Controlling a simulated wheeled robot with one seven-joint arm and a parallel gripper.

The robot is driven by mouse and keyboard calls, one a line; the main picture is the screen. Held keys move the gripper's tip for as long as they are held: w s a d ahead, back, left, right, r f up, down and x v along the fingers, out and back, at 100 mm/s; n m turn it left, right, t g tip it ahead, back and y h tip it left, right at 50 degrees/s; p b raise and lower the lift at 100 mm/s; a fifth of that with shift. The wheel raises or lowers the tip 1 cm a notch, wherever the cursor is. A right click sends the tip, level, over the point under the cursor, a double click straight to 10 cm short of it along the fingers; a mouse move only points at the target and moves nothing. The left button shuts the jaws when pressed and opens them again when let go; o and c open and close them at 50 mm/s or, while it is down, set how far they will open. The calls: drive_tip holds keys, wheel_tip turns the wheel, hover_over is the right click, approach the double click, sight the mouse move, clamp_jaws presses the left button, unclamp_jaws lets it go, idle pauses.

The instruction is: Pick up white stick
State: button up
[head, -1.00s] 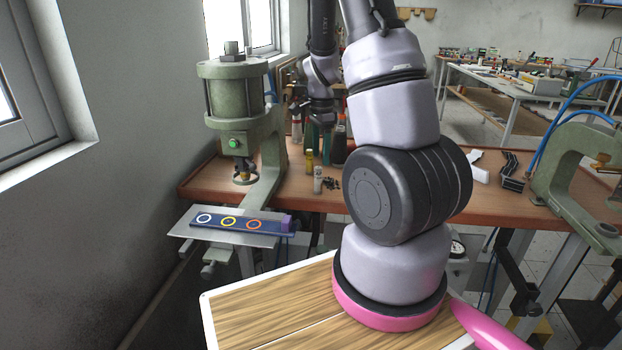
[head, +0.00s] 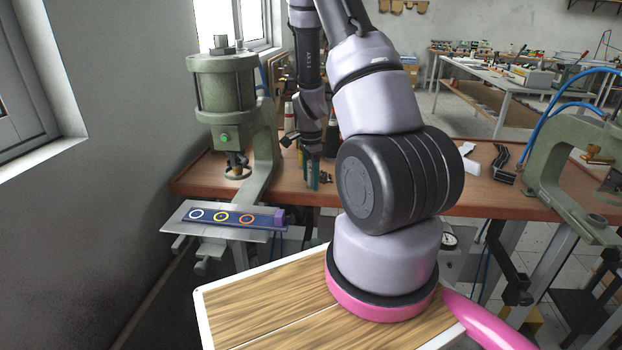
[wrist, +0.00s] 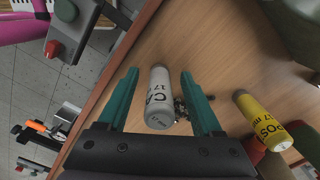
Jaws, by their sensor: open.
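The white stick (wrist: 160,98) is a white cylinder with dark lettering, near the table's edge. In the wrist view it lies between the two teal fingers of my gripper (wrist: 158,77), with a gap on each side. My gripper is open and points down at the tabletop. In the head view my gripper (head: 313,178) is low over the workbench, right of the left press. The white stick is hidden there by the gripper. I cannot tell exactly how deep it sits between the fingers.
A yellow cylinder (wrist: 263,121) with lettering lies to the right in the wrist view. Small dark parts (wrist: 181,107) lie beside the right finger. The green press (head: 222,85) stands left of my gripper. A blue strip with coloured rings (head: 235,217) rests on its metal plate.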

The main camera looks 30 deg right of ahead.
clamp_jaws()
wheel_tip(320, 180, up, 10)
drive_tip(key=shift+r, duration=0.1)
drive_tip(key=c, duration=0.7)
unclamp_jaws()
clamp_jaws()
drive_tip(key=shift+s, duration=0.1)
